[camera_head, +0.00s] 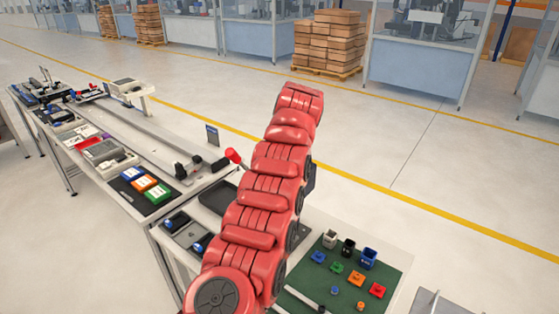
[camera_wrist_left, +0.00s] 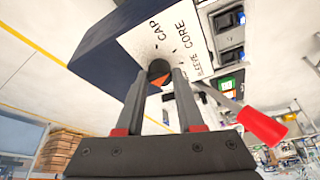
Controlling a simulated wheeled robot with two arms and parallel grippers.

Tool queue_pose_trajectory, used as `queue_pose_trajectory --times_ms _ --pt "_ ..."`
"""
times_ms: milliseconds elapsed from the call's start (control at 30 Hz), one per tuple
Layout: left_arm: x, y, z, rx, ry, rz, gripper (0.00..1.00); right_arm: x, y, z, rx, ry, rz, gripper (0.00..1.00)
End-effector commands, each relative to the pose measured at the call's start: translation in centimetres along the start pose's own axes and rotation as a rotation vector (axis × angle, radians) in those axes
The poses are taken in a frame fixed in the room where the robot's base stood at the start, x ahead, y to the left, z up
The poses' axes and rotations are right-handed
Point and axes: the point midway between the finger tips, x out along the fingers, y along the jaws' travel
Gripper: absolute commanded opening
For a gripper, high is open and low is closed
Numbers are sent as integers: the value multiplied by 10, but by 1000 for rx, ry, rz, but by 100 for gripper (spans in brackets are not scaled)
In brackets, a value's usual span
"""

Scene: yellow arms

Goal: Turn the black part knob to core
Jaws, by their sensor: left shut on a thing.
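In the left wrist view, my left gripper (camera_wrist_left: 169,78) is shut on the black knob (camera_wrist_left: 158,67), which sits on the white face of a dark box (camera_wrist_left: 108,48). The face carries the printed words CAP, CORE and SLEEVE (camera_wrist_left: 198,64) around the knob. The fingertips cover much of the knob, and an orange-red patch shows between them. I cannot tell which word the knob points to. In the head view my red arm rises through the middle, and the gripper and knob are hidden. My right gripper is not in view.
A lever with a red handle (camera_head: 233,156) stands close to my arm; the handle also shows in the left wrist view (camera_wrist_left: 263,126). A long bench (camera_head: 115,185) with trays lies left. A green mat (camera_head: 335,265) with several small coloured parts lies right. Open floor lies beyond.

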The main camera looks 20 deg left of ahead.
Motion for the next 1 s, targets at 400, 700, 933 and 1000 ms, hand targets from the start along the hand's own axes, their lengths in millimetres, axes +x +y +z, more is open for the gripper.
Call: queue_pose_trajectory --times_ms 400,700,933,1000 --pt "0 0 -1 -19 3 -6 0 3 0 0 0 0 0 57" --pt "0 0 0 -18 1 -6 67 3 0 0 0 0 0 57" --pt "0 0 0 -18 1 -6 67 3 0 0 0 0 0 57" --pt "-1 0 0 -18 1 -6 67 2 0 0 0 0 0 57"
